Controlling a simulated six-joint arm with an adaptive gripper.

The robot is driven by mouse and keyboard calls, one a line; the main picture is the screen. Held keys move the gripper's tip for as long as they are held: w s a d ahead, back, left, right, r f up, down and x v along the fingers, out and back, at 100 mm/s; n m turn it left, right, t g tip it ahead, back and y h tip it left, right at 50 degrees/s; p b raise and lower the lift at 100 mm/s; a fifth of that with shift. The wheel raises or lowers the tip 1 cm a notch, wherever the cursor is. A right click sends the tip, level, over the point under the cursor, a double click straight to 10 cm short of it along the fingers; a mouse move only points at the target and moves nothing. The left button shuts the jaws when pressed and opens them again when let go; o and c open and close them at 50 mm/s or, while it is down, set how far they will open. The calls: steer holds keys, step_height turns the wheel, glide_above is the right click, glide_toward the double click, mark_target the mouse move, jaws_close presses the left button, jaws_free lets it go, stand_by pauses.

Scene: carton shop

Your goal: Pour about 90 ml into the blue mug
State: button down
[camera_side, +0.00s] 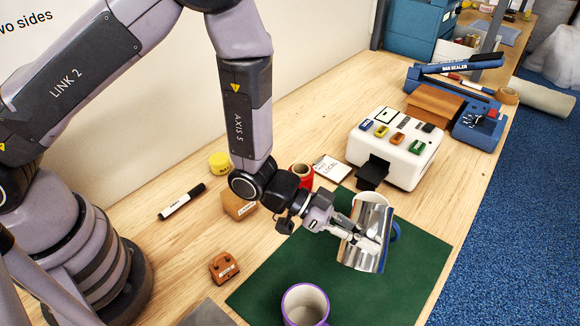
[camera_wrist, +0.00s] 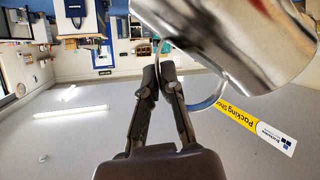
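A shiny metal pitcher (camera_side: 377,217) is held at its handle by my gripper (camera_side: 338,224), over the green mat. The wrist view shows the two fingers (camera_wrist: 160,75) closed at the pitcher's handle, with the metal body (camera_wrist: 225,40) above and to the right. The pitcher looks tilted. The blue mug (camera_side: 396,231) is behind the pitcher in the side view; only part of its rim, pale inside and blue handle show. Its contents are hidden, and I see no stream of liquid. A purple mug (camera_side: 305,306) with a pale inside stands at the mat's front.
The green mat (camera_side: 430,262) is clear to the right. A white device (camera_side: 396,150) with coloured buttons stands behind it.

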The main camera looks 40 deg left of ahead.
steer(key=shift+s, duration=0.1)
steer(key=shift+s, duration=0.1)
steer(key=shift+s+d+f+m, duration=0.2)
steer(key=shift+f+m, duration=0.15)
steer(key=shift+m, duration=0.15)
steer(key=s+d+f+m+t+y, duration=0.1)
steer(key=s+d+f+m+t, duration=0.1)
steer(key=s+f+m+t, duration=0.2)
steer(key=shift+s+d+f+m, duration=0.15)
steer(key=shift+s+f+m, duration=0.45)
steer(key=shift+f+m, duration=0.6)
steer(key=shift+r, duration=0.15)
stand_by(1.1)
